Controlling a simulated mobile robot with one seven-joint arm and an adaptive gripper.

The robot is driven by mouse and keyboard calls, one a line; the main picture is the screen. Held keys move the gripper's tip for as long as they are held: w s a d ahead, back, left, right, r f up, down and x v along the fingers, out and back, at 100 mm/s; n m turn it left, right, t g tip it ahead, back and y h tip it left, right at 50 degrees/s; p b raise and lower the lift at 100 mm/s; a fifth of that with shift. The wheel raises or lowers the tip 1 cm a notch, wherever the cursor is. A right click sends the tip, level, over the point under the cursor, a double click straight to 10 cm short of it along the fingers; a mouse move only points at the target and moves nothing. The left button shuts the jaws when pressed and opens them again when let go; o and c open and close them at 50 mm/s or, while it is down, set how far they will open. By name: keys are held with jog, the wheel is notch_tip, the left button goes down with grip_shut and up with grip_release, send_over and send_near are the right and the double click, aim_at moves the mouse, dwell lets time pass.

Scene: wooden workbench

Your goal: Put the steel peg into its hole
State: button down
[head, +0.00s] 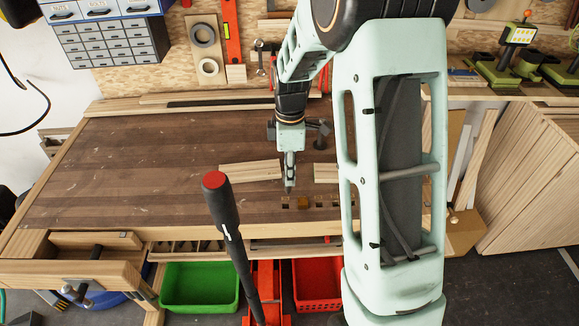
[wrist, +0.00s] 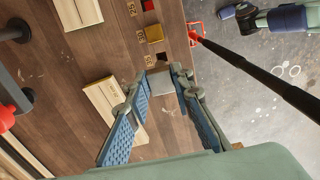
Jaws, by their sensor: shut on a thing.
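My gripper (head: 289,184) points down over the front part of the workbench. In the wrist view, my gripper (wrist: 160,84) has its two blue-padded fingers closed on the grey steel peg (wrist: 160,80). A row of labelled square holes runs along the bench's front edge. A dark open hole (wrist: 162,57) lies just beyond the peg in the wrist view. A brass-coloured block (wrist: 154,33) sits at the neighbouring position, and it also shows in the head view (head: 303,202). The peg's lower end and its height above the bench cannot be told.
Pale wooden blocks lie on the bench left (head: 250,171) and right (head: 325,173) of my gripper. A tall black handle with a red top (head: 214,181) stands in front of the bench. Green (head: 200,285) and red (head: 318,285) bins sit below. The bench's left part is clear.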

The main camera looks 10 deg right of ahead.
jog(key=shift+w+a+f, duration=0.1)
jog(key=shift+a+f, duration=0.35)
jog(key=shift+f+b, duration=1.6)
jog(key=shift+f, duration=0.6)
jog(key=shift+f, duration=0.1)
jog(key=shift+f+b, duration=1.9)
jog(key=shift+f, duration=0.55)
jog(key=c, duration=1.6)
grip_release()
jog(key=shift+r, duration=0.1)
